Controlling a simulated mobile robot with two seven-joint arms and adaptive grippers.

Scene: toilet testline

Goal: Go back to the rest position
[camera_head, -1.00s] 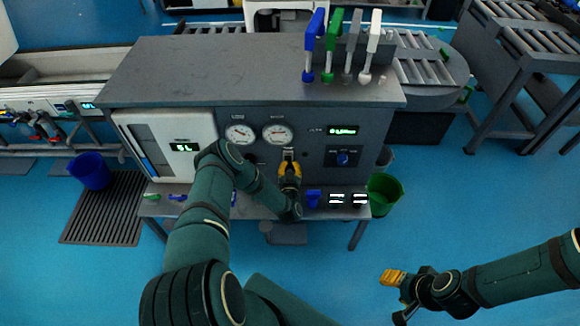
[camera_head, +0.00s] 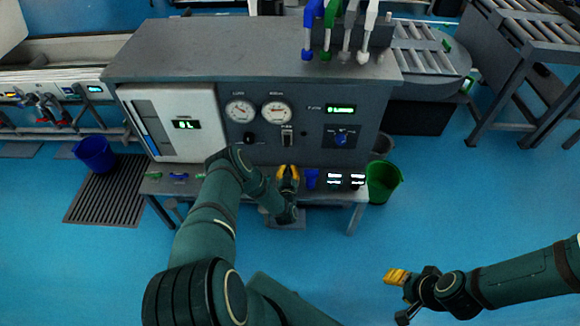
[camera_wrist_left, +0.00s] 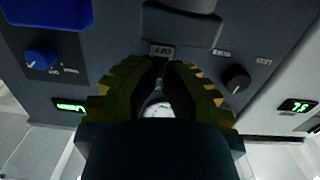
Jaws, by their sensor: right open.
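My left gripper (camera_head: 288,172) has yellow-tipped fingers and is in front of the console's (camera_head: 262,95) lower front, below and apart from a small switch (camera_head: 287,137). Nothing shows held between its fingers. In the left wrist view its fingers (camera_wrist_left: 165,68) lean toward each other with a narrow dark gap; how far they are apart is unclear. The panel with a blue knob (camera_wrist_left: 40,62) and a black knob (camera_wrist_left: 235,78) is ahead of it. My right gripper (camera_head: 400,292) is open and empty over the blue floor at lower right.
A shelf with a blue item (camera_head: 311,178) juts out under the panel. Several coloured levers (camera_head: 331,28) stand on the console top. A green bucket (camera_head: 383,182) is to its right, a blue bucket (camera_head: 95,153) to its left. Open floor (camera_head: 470,215) lies at the right.

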